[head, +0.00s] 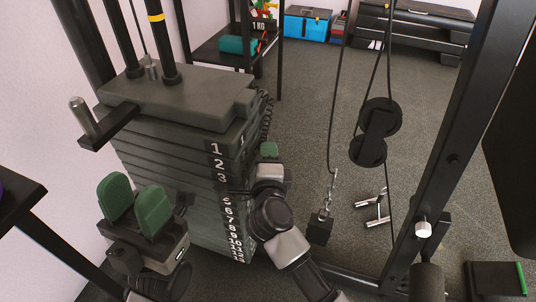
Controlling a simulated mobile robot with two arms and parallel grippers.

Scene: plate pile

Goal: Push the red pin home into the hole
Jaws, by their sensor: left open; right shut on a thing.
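The weight stack (185,165) stands at centre left, its dark plates numbered down the front edge. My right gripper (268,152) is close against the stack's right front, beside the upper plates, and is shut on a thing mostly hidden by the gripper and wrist. No red shows there, so I cannot see the pin's head or how deep it sits. A thin dark piece crosses the number column just below the 3, covering the 4. The hole itself is hidden. My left gripper (134,204) is open and empty in front of the stack's left side, its green pads apart.
A cable pulley (375,131) hangs to the right, with a carabiner and black block (321,229) below. A slanted black frame post (440,140) stands further right. A metal handle (373,208) is between them. Open floor lies beyond.

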